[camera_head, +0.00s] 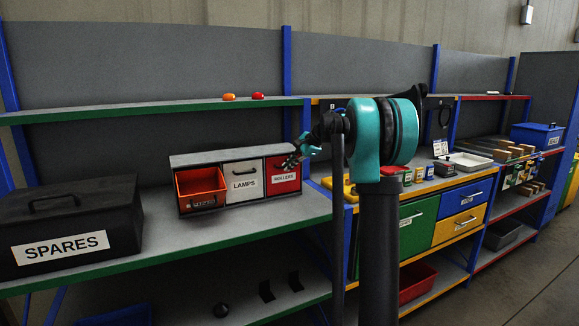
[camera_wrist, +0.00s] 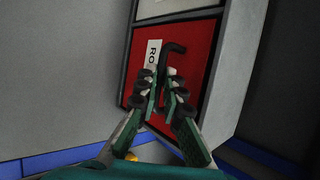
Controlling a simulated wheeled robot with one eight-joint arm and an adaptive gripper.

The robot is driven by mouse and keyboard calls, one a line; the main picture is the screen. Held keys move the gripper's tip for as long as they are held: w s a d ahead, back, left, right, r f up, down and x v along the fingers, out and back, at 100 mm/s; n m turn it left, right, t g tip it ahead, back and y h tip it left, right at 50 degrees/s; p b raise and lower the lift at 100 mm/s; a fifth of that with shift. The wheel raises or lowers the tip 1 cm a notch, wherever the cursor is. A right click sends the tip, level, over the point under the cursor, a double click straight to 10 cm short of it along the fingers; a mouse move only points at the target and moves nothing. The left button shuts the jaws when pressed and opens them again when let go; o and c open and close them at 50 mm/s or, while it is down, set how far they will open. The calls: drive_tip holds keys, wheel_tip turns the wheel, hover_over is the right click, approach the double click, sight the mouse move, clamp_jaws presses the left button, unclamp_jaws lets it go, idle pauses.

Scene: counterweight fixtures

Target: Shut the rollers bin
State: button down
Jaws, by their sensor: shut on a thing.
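The rollers bin (camera_head: 283,188) is the red-fronted bin at the right end of a grey three-bin cabinet (camera_head: 225,157). Its front looks about flush with the lamps bin front in the head view; a small gap cannot be ruled out. In the wrist view its red front (camera_wrist: 188,75) fills the middle, with a partly covered white label (camera_wrist: 153,52) and a black handle (camera_wrist: 174,47). My gripper (camera_head: 292,161) is at this front, its fingertips (camera_wrist: 163,74) closed on the handle, partly hiding it.
The lamps bin (camera_head: 243,181) is shut in the middle. The left orange-red bin (camera_head: 201,182) is pulled out. A black SPARES case (camera_head: 65,230) stands to the left on the shelf. Blue posts (camera_head: 287,65) stand near my arm. The shelf before the cabinet (camera_head: 255,229) is clear.

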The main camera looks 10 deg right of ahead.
drive_tip(key=shift+w+r, duration=0.15)
drive_tip(key=shift+w, duration=0.1)
drive_tip(key=c, duration=1.9)
unclamp_jaws()
drive_tip(key=v, duration=1.2)
